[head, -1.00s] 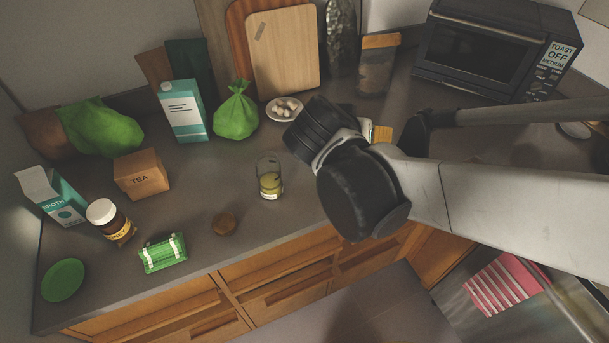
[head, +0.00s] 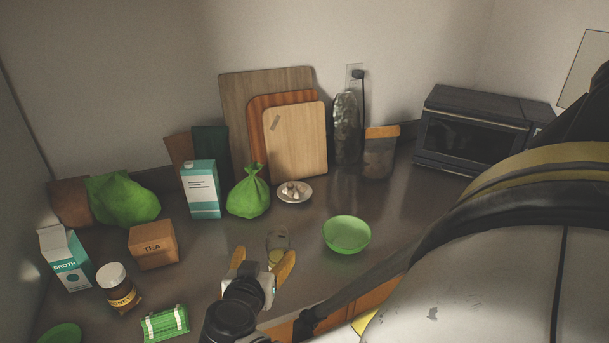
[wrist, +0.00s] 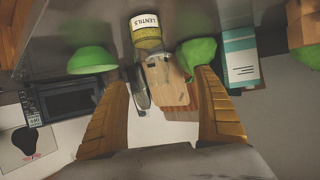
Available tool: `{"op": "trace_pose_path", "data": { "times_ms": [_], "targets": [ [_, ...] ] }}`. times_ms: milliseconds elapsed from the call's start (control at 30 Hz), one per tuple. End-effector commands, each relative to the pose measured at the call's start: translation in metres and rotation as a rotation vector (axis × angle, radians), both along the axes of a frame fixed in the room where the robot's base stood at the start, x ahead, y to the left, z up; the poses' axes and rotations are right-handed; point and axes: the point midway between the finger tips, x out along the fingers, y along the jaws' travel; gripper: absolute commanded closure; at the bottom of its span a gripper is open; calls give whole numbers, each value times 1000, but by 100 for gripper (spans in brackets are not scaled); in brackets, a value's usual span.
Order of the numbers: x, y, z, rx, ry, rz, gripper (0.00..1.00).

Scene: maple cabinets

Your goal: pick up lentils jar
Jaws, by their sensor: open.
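The lentils jar (head: 278,254) is a clear glass jar with a yellowish filling, upright on the grey counter. In the wrist view its "LENTILS" label shows at the top centre on the jar (wrist: 147,38). My gripper (head: 262,263) is open and empty, its two tan fingers spread, just in front of the jar in the head view. The right finger overlaps the jar's lower part there. In the wrist view the jar appears above the gap between the fingertips (wrist: 160,78), not visibly gripped.
A green bowl (head: 347,235) stands right of the jar. A green bag (head: 249,194) and a plate of garlic (head: 294,191) are behind it. The toaster oven (head: 474,133) is at right.

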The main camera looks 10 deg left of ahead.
Motion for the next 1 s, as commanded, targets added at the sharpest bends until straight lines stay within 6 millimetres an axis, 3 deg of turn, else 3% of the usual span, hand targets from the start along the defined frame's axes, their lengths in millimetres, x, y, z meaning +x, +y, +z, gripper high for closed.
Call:
{"op": "trace_pose_path", "data": {
  "times_ms": [100,367,600,833,867,1000],
  "targets": [
    [16,-1,-8,-1,1,-4,20],
    [36,-6,-13,-1,0,-8,20],
    [70,-9,-25,-1,0,-8,20],
    [73,-8,-23,-1,0,-7,20],
    [73,-8,-23,-1,0,-7,26],
    [73,-8,-23,-1,0,-7,68]
  ]
}}
